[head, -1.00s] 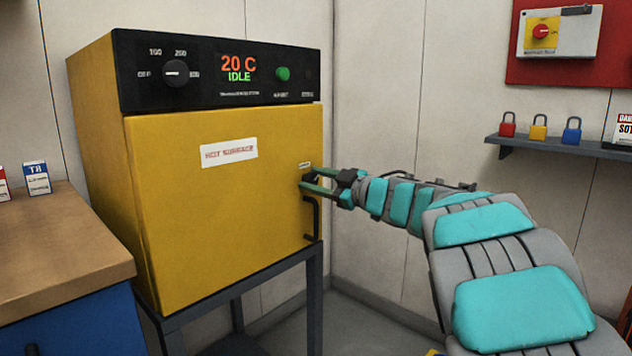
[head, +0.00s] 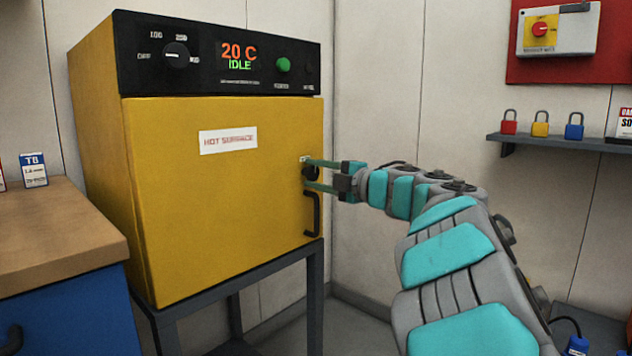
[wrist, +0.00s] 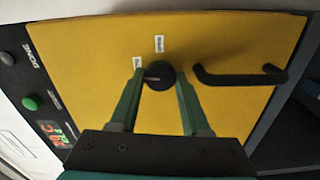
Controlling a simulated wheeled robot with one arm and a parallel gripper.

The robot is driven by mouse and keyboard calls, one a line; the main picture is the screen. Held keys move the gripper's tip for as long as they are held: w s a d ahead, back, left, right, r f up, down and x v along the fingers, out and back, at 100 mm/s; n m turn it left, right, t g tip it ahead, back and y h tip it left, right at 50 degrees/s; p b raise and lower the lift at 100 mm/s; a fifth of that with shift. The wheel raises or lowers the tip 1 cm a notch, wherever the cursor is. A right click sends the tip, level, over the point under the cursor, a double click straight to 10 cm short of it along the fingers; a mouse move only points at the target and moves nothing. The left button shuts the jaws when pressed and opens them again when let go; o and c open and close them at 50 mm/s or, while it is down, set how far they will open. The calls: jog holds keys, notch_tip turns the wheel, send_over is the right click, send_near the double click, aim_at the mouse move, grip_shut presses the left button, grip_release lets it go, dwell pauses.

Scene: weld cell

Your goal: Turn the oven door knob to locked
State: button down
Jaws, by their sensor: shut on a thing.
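The yellow oven (head: 230,200) has a dark round door knob (head: 311,173) at the right edge of its door, above the handle. The knob also shows in the wrist view (wrist: 161,75), with a pale pointer mark towards the picture's left. Two small white labels sit by it, one near the left finger (wrist: 138,63) and one above the knob (wrist: 159,43); I cannot read them. My gripper (head: 308,173) has its green fingers on either side of the knob and is shut on it, as the wrist view (wrist: 161,76) also shows.
A black door handle (head: 312,214) is just below the knob. The control panel reads 20 C, IDLE. A wooden-topped bench (head: 55,235) stands at the left. A shelf with padlocks (head: 540,124) is on the right wall.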

jog(key=shift+f+n+b, duration=0.1)
jog(key=shift+n+b, duration=0.2)
jog(key=shift+n, duration=0.3)
jog(key=shift+c, duration=2.1)
grip_release()
jog(key=shift+d, duration=0.1)
jog(key=v, duration=0.7)
jog(key=shift+s+d, duration=0.2)
